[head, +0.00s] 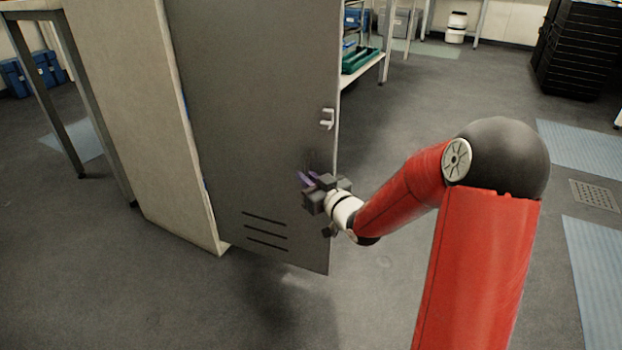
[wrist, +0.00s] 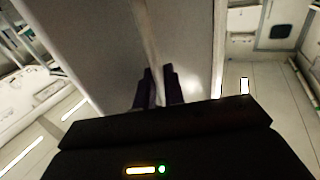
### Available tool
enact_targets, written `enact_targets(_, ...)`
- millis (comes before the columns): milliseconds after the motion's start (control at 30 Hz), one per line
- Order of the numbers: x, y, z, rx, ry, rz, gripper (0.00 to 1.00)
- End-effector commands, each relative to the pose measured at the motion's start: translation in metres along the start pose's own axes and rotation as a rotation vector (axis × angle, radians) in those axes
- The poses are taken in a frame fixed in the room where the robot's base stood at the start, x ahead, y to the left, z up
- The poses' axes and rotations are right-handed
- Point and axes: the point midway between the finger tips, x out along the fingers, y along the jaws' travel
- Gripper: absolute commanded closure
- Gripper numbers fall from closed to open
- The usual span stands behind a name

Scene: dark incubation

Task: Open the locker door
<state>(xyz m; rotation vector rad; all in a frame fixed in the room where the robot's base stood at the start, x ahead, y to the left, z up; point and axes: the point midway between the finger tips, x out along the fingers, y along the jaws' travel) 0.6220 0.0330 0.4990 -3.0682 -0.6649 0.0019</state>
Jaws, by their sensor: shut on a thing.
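The grey locker door (head: 255,110) stands swung out from the beige locker body (head: 135,110), its lower edge above the floor. A small pale handle (head: 327,118) sits on the door near its right edge. My gripper (head: 309,180) is below that handle, at the lower right part of the door, with its purple fingers against the door. In the wrist view the fingers of my gripper (wrist: 157,87) close on either side of a narrow pale strip of the door (wrist: 151,45). The exact contact is partly hidden by my gripper's body.
A table (head: 75,75) stands left of the locker, with blue boxes (head: 32,72) behind it. A shelf with green trays (head: 360,58) is behind the door. Black stacked crates (head: 578,50) stand at the back right. The floor (head: 430,90) is clear beyond my arm.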

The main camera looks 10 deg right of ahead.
Motion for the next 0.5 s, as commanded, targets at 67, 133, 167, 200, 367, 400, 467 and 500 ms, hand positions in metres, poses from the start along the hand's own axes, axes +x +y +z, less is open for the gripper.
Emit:
enact_targets(67, 0.0024, -0.0054, -0.0020, -0.002, 0.005, -0.013, 1.00)
enact_targets(133, 0.0025, -0.0056, -0.0021, -0.002, 0.006, -0.013, 1.00)
enact_targets(167, 0.0025, -0.0057, -0.0022, -0.002, 0.006, -0.013, 1.00)
enact_targets(200, 0.0026, -0.0059, -0.0022, -0.002, 0.006, -0.014, 1.00)
enact_targets(367, 0.0023, -0.0051, -0.0020, -0.002, 0.005, -0.012, 0.74)
enact_targets(400, 0.0020, -0.0045, -0.0018, -0.002, 0.005, -0.011, 0.74)
enact_targets(467, 0.0017, -0.0038, -0.0015, -0.001, 0.004, -0.009, 0.74)
enact_targets(500, 0.0015, -0.0034, -0.0013, -0.001, 0.003, -0.008, 0.74)
